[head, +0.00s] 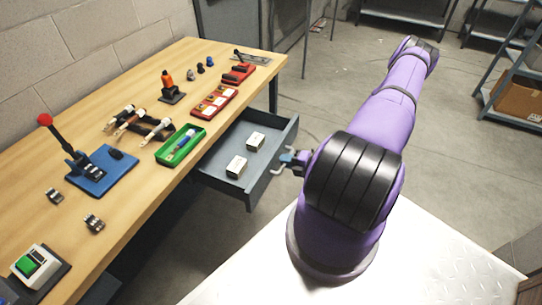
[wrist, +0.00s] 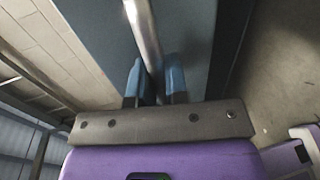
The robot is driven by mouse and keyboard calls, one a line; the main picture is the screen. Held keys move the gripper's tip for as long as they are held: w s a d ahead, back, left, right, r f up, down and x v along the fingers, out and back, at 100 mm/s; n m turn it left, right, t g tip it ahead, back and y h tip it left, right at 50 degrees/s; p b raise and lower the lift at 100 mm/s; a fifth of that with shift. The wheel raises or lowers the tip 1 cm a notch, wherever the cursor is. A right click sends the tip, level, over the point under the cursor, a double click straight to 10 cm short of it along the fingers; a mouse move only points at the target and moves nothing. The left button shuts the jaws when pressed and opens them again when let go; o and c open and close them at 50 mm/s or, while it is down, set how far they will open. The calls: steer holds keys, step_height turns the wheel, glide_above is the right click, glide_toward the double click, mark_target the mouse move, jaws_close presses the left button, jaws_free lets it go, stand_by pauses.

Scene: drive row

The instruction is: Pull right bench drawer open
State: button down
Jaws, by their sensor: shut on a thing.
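The right bench drawer (head: 262,178) is grey and stands pulled out from under the wooden bench. Two small pale boxes, one nearer (head: 237,166) and one farther (head: 256,141), lie inside it. My gripper (head: 292,161) is at the drawer's front, partly hidden by my purple arm. In the wrist view my gripper's blue fingers (wrist: 157,84) are shut on the metal bar handle (wrist: 143,32), one finger on each side. The drawer front (wrist: 95,40) fills much of that view behind the handle.
The bench top (head: 130,205) holds a green tray (head: 168,157), red trays (head: 213,103), a blue-based lever press (head: 100,180) and a green-button box (head: 38,266). Open concrete floor (head: 300,95) lies beyond the drawer. Shelving with a cardboard box (head: 518,100) stands at the right.

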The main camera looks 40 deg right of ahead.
steer(key=shift+f+v, duration=0.15)
steer(key=shift+v, duration=0.65)
steer(key=shift+f+v, duration=0.2)
steer(key=shift+v, duration=0.6)
steer(key=shift+s, duration=0.1)
steer(key=c, duration=1.1)
jaws_free()
steer(key=v, duration=1)
steer(key=shift+s+d, duration=0.1)
steer(key=shift+s, duration=0.25)
